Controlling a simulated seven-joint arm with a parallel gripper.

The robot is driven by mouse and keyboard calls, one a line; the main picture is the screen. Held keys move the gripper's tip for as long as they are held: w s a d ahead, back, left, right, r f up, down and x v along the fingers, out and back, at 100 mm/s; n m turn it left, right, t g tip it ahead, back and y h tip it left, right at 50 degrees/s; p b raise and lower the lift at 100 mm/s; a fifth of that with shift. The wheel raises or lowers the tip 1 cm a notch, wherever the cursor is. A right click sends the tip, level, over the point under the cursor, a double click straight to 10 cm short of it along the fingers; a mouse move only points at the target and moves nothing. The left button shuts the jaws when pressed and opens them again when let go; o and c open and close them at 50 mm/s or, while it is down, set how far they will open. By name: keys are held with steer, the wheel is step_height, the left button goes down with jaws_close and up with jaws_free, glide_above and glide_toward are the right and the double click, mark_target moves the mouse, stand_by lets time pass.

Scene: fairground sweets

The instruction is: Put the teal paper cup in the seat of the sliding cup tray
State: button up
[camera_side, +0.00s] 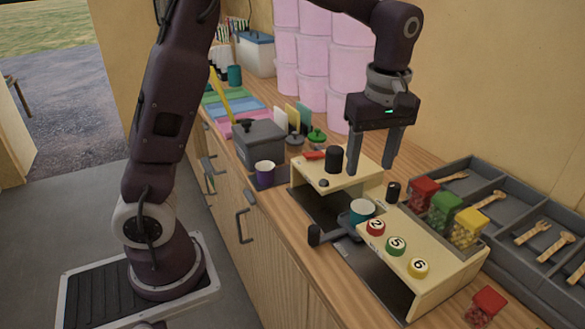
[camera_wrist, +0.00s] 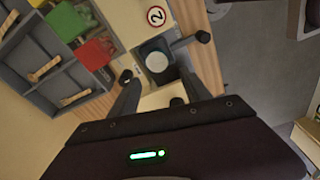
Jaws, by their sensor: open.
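The teal paper cup (camera_side: 361,210) stands upright at the grey sliding cup tray (camera_side: 343,221), in the gap between the two wooden box tops. In the wrist view the cup (camera_wrist: 157,60) shows from above, with the dark tray around it. It looks to be in the tray's seat, but how deep it sits I cannot tell. The tray's dark handle (camera_side: 314,234) sticks out toward the front. My gripper (camera_side: 373,168) is open and empty, above and behind the cup, apart from it. Its fingers also show in the wrist view (camera_wrist: 160,97).
A black cylinder (camera_side: 334,159) stands on the left box top; a smaller black post (camera_side: 393,191) stands behind the cup. Numbered buttons (camera_side: 396,245) and sweet boxes (camera_side: 444,210) are to the right.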

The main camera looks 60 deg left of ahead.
steer(key=s+r+m+t+h, duration=0.1)
steer(key=s+r+m+t, duration=0.2)
steer(key=s, duration=0.4)
steer(key=s+r+m, duration=0.4)
steer(key=s+m, duration=0.1)
steer(key=s, duration=0.2)
steer(key=s+f+m+t, duration=0.2)
steer(key=s+f+m, duration=0.1)
steer(key=s+m, duration=0.4)
steer(key=s, duration=0.2)
steer(key=shift+s+d, duration=0.3)
steer(key=shift+d, duration=0.05)
